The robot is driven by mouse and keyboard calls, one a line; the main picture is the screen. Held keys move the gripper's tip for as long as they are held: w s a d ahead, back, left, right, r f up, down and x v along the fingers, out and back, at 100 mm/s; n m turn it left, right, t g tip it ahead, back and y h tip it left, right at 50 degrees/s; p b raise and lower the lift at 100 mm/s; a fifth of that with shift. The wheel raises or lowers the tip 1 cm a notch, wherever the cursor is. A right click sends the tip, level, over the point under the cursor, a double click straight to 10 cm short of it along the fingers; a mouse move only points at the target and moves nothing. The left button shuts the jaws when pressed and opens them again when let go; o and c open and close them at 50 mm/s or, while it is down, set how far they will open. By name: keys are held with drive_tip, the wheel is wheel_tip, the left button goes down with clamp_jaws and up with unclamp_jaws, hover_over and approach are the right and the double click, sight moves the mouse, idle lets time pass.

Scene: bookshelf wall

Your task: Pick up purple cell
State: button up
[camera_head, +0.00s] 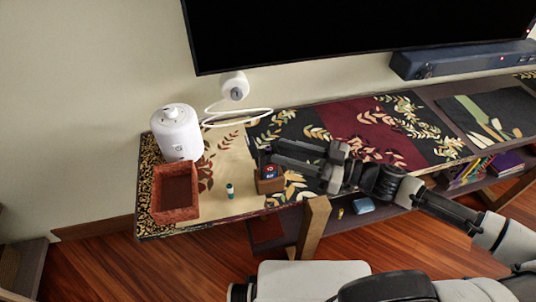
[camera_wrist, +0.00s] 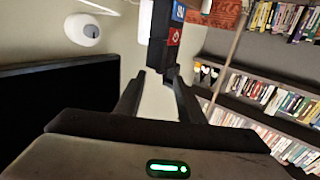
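I cannot make out a clearly purple cell in either view. A small upright teal-and-white cylinder (camera_head: 230,190), perhaps a cell, stands on the table runner. A small brown box (camera_head: 269,186) to its right holds blue and red items (camera_head: 270,172). My gripper (camera_head: 272,157) is at this box, reaching in from the right. In the wrist view, my gripper (camera_wrist: 157,82) has its two fingers apart with nothing held between them. Blue (camera_wrist: 178,12) and red (camera_wrist: 174,36) items show beyond the fingertips. The arm hides part of the table.
A reddish-brown open tray (camera_head: 160,215) and a white canister (camera_head: 179,134) stand at the left. A white round device (camera_head: 234,86) with a cable is behind. A large black screen (camera_head: 350,30) hangs above. Items lie on the lower shelf. Shelves of cases (camera_wrist: 270,95) show in the wrist view.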

drive_tip(key=shift+x, duration=1.35)
clamp_jaws()
